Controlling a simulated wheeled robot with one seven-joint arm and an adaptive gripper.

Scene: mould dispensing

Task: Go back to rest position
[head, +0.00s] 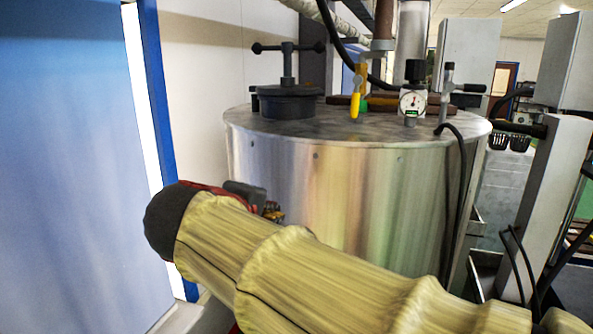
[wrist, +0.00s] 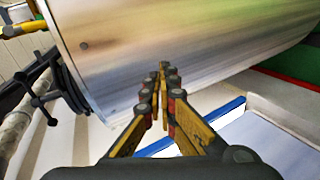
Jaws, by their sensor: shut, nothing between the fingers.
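My gripper (wrist: 164,70) shows in the wrist view with its two yellow and black fingers together at the tips and nothing between them. In front of the fingers is the side of a large shiny metal tank (wrist: 200,35); I cannot tell whether the tips touch it. In the head view my arm, in a yellowish cover, crosses the lower part in front of the tank (head: 340,200). The gripper's fingers are mostly hidden there behind the arm's end.
On the tank lid stand a dark clamp cap (head: 288,100), a yellow valve handle (head: 356,100) and a pressure gauge (head: 412,102). A blue door (head: 70,150) is at left. A grey post (head: 552,200) and black cables (head: 460,190) are at right.

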